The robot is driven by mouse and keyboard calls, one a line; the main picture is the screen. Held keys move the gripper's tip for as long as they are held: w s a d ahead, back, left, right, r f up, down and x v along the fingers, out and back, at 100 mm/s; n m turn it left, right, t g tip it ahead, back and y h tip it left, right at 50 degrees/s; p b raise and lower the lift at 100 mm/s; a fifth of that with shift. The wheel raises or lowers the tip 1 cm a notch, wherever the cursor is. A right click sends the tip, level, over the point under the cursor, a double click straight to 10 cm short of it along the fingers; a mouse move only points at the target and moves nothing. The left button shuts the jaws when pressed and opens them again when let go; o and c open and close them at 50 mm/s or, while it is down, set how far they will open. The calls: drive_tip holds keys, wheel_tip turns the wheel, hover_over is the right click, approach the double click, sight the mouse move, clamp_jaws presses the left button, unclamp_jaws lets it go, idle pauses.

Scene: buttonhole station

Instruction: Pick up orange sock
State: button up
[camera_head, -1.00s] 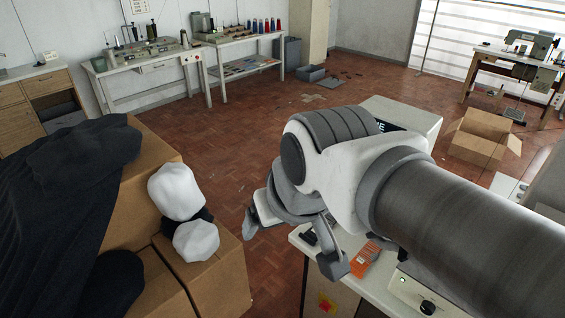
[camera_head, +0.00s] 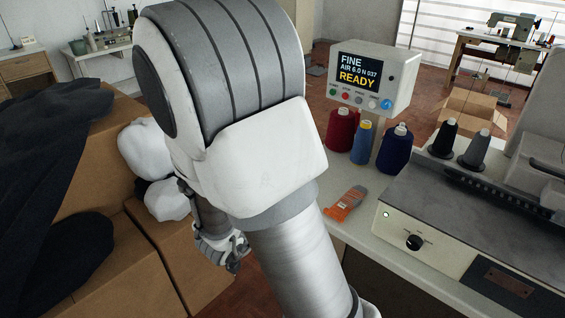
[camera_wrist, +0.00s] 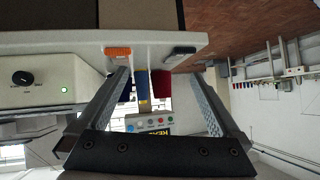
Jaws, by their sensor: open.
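The orange sock (camera_head: 345,204) is a flat orange piece with a grey end, lying on the white table to the right of my arm. In the wrist view it shows edge-on as an orange strip (camera_wrist: 118,52) by the table edge. My gripper (camera_head: 224,252) hangs left of the table in the head view, partly hidden behind my arm, beside the cardboard boxes. In the wrist view my gripper (camera_wrist: 162,78) has its two fingers wide apart, with no object held. The sock is beyond the fingers, apart from them.
Red (camera_head: 341,130), blue-and-yellow and dark blue thread cones stand behind the sock, near a display box (camera_head: 372,78). A machine with a knob (camera_head: 450,225) borders it on the right. Cardboard boxes (camera_head: 185,265) with dark cloth and white bundles stand left. A dark item (camera_wrist: 180,52) lies near the table edge.

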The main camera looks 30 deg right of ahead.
drive_tip(key=s+d+f+m+g+h+b, duration=0.1)
drive_tip(key=s+d+f+g+h+b, duration=0.1)
drive_tip(key=s+d+f+h, duration=0.15)
drive_tip(key=b+x, duration=0.2)
drive_tip(key=x, duration=0.3)
drive_tip(key=b+x, duration=0.2)
drive_tip(key=x, duration=0.4)
drive_tip(key=s+b+x, duration=0.1)
drive_tip(key=b+x, duration=0.1)
drive_tip(key=x, duration=0.4)
drive_tip(key=shift+d+r, duration=0.3)
drive_tip(key=shift+r, duration=0.05)
drive_tip(key=shift+w+d+h, duration=0.2)
drive_tip(key=shift+d+h, duration=0.05)
drive_tip(key=shift+d, duration=0.05)
drive_tip(key=shift+c, duration=0.3)
drive_tip(key=c, duration=1)
drive_tip(key=shift+r, duration=0.1)
